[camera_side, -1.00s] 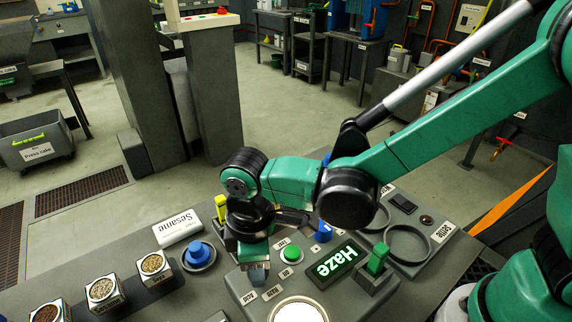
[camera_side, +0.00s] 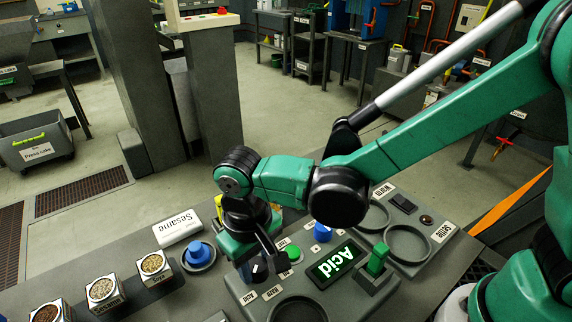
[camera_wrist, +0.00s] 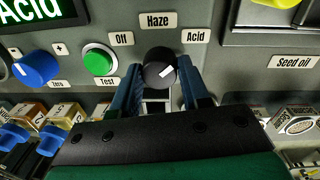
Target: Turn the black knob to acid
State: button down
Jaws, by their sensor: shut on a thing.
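The black knob (camera_wrist: 157,60) stands on the grey panel in the wrist view, with Off, Haze and Acid labels around it. Its white mark points up and right, toward the Acid label (camera_wrist: 195,36). My gripper (camera_wrist: 160,72) is shut on the knob, one dark blue finger on each side. In the side view the knob (camera_side: 258,268) shows below my gripper, partly covered by it. The green display (camera_side: 336,263) reads Acid; part of it shows in the wrist view (camera_wrist: 35,12).
A green button (camera_wrist: 99,60) and a blue knob (camera_wrist: 36,68) sit left of the black knob in the wrist view. A green lever (camera_side: 377,258) stands right of the display.

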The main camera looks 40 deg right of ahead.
aim_at(255, 265)
jog(key=shift+m, duration=1.1)
jog(key=shift+c, duration=2.1)
grip_release()
jog(key=shift+r, duration=0.1)
jog(key=shift+a+r, duration=0.15)
jog(key=shift+r, duration=2.6)
